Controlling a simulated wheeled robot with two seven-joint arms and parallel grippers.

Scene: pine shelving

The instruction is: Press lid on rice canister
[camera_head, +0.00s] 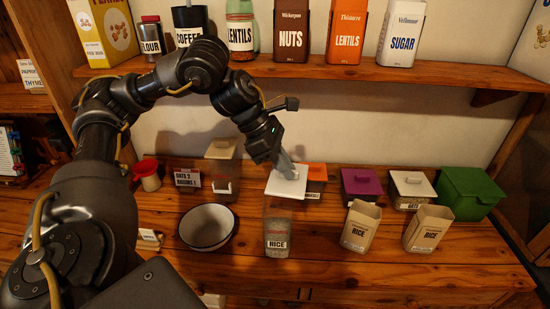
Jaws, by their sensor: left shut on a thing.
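A clear canister labelled RICE (277,228) stands upright on the counter, with pale contents in its lower part. A white square lid (285,188) is at the canister's top. I cannot tell from this angle whether it sits fully down on the rim. My left gripper (291,172) comes down from above and is shut on the lid at its top; the lid's knob is partly hidden by the fingers. My right gripper is out of view.
A white bowl (207,227) is to the left. Behind are a tall clear container (222,168), a purple-lidded box (361,184) and a green box (468,192). A shelf (400,73) with several packages runs above.

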